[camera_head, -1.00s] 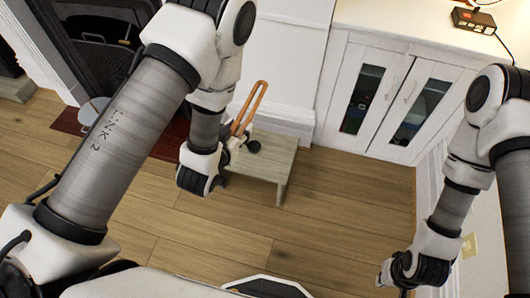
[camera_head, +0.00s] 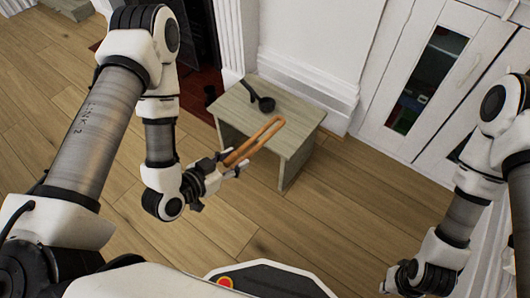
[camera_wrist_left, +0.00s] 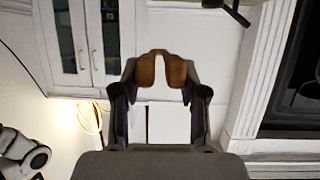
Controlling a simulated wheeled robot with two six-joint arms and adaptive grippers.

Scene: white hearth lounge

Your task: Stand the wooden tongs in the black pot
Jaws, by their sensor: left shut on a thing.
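The wooden tongs (camera_head: 256,141) are orange-brown with two long arms. My left gripper (camera_head: 218,168) is shut on them at one end, and they point up and to the right, in front of the small table in the head view. In the left wrist view the brown tongs (camera_wrist_left: 147,70) show between the fingers. A small dark long-handled vessel, like a ladle (camera_head: 266,104), lies on the table. I see no other black pot clearly. My right gripper (camera_head: 402,277) is low at the right, and its fingers are too unclear to read.
The small greenish wooden table (camera_head: 290,125) stands on the plank floor (camera_head: 345,215). White cabinets (camera_head: 430,80) with glass doors stand behind at the right. A dark fireplace opening (camera_head: 200,45) is at the back. Floor in front of the table is clear.

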